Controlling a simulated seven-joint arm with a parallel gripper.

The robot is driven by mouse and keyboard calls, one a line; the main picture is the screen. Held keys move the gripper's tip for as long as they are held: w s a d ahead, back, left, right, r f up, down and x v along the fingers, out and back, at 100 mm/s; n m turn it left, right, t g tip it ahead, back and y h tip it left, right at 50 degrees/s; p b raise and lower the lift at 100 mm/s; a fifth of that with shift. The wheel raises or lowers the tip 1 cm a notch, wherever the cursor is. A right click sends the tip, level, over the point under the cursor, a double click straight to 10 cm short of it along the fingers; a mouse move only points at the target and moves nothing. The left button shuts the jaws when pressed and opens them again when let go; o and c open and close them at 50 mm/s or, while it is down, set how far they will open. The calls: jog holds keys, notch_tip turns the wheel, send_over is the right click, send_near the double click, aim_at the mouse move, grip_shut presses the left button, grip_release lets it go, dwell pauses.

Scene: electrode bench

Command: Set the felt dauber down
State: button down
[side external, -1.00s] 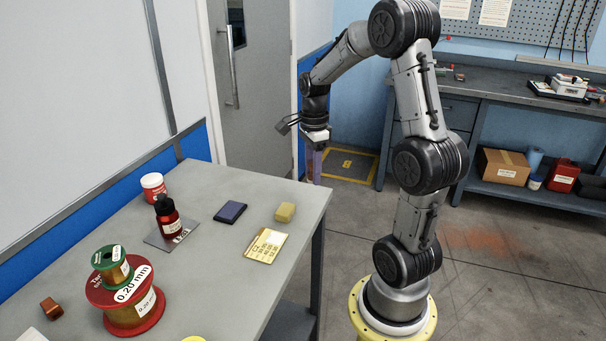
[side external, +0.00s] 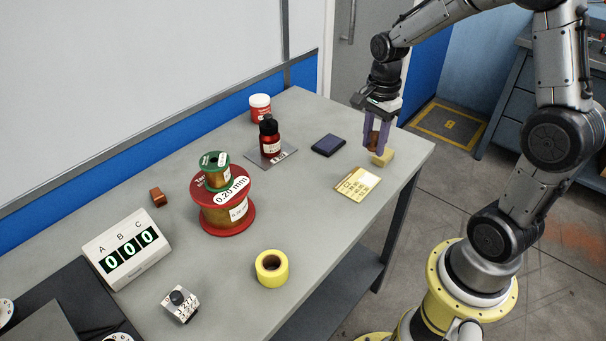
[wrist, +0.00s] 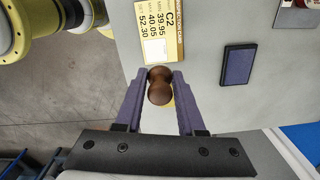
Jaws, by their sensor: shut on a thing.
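The felt dauber shows as a brown, waisted wooden handle (wrist: 159,88) in the wrist view. My gripper (wrist: 160,74) is shut on it, with one purple finger on each side. In the side view my gripper (side external: 377,147) points down over the far right end of the bench, and the brown handle (side external: 373,139) shows between its fingers. The dauber's lower end and any felt are hidden. A pale yellow block (side external: 386,158) lies on the bench right at the fingertips. I cannot tell whether the dauber touches the block or the bench.
A gold printed card (side external: 357,184) lies just in front, and a dark blue pad (side external: 328,145) to the left. A red bottle (side external: 269,140), a white-lidded jar (side external: 260,107) and wire spools (side external: 222,208) stand farther left. The bench's right edge (side external: 424,160) is close.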

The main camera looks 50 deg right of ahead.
aim_at(300, 180)
jog(key=w+a+f+n, duration=0.1)
jog(key=w+a+n, duration=0.1)
jog(key=a+n, duration=0.1)
jog(key=w+a+f+n, duration=0.2)
jog(key=w+a+n, duration=0.1)
jog(key=n, duration=0.1)
jog(key=w+a+f+n, duration=0.1)
jog(key=w+a+n, duration=0.2)
jog(key=shift+a+f+n, duration=0.1)
jog(key=shift+f+n, duration=0.2)
jog(key=shift+f, duration=0.1)
jog(key=w+a+n, duration=0.1)
jog(key=n, duration=0.1)
jog(key=w+f+n, duration=0.1)
jog(key=n, duration=0.1)
jog(key=w+a+n, duration=0.1)
jog(key=n, duration=0.1)
jog(key=shift+w+a+f, duration=0.1)
jog(key=shift+a+f, duration=0.1)
jog(key=shift+a, duration=0.1)
jog(key=shift+w+r+n, duration=0.2)
jog(key=shift+w+n, duration=0.4)
jog(key=shift+n, duration=0.6)
jog(key=shift+d+n, duration=0.1)
jog(key=shift+n, duration=0.6)
